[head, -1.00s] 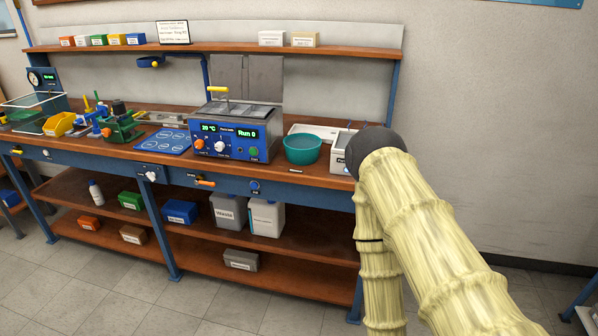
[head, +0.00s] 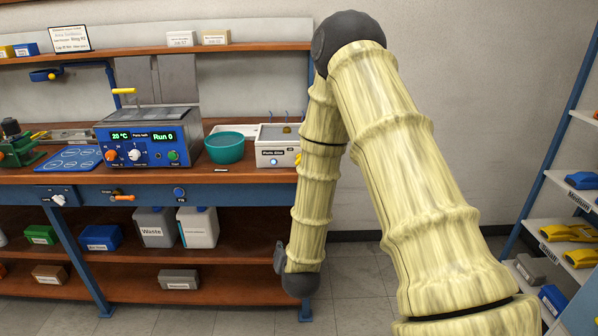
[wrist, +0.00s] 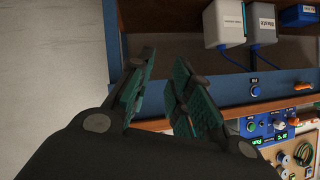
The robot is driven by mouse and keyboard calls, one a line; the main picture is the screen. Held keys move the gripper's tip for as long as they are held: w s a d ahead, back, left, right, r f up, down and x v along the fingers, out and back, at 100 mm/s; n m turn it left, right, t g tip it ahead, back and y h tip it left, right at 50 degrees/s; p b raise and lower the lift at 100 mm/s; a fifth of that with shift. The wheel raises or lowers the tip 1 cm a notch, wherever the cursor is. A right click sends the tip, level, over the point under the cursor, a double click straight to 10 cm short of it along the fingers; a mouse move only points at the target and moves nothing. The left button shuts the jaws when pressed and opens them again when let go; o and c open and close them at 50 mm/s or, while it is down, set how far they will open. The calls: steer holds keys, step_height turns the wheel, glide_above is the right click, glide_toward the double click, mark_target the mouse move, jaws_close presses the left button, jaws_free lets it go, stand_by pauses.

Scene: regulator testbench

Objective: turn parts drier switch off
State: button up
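The parts drier (head: 279,154) is a small white box with a dark label and round controls on its front. It stands on the bench in the head view, just left of my arm. A small pale blue spot on its front may be the switch, but its setting is too small to read. My gripper (wrist: 163,60) shows in the wrist view with its two teal-padded fingers apart and nothing between them. I cannot make out the drier in the wrist view.
Left of the drier stand a teal bowl (head: 225,147) and a blue-fronted heated bath (head: 150,139). Containers sit on the lower shelf (head: 240,254). Another shelf unit (head: 566,225) stands at the right. The wrist view shows the bench's blue front rail (wrist: 215,93).

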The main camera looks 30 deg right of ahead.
steer(key=w+d+r+m+t+h+b, duration=0.1)
steer(key=w+d+r+m+t+h, duration=0.25)
steer(key=r, duration=0.55)
steer(key=w+d+r+m+h+b, duration=0.2)
steer(key=w+d+r+m, duration=0.15)
steer(key=d+r, duration=0.45)
steer(key=shift+n, duration=0.4)
steer(key=x, duration=0.6)
steer(key=a+r+x, duration=0.1)
steer(key=x, duration=0.3)
steer(key=shift+w+r+p, duration=0.1)
steer(key=shift+w+p, duration=0.3)
jaws_close()
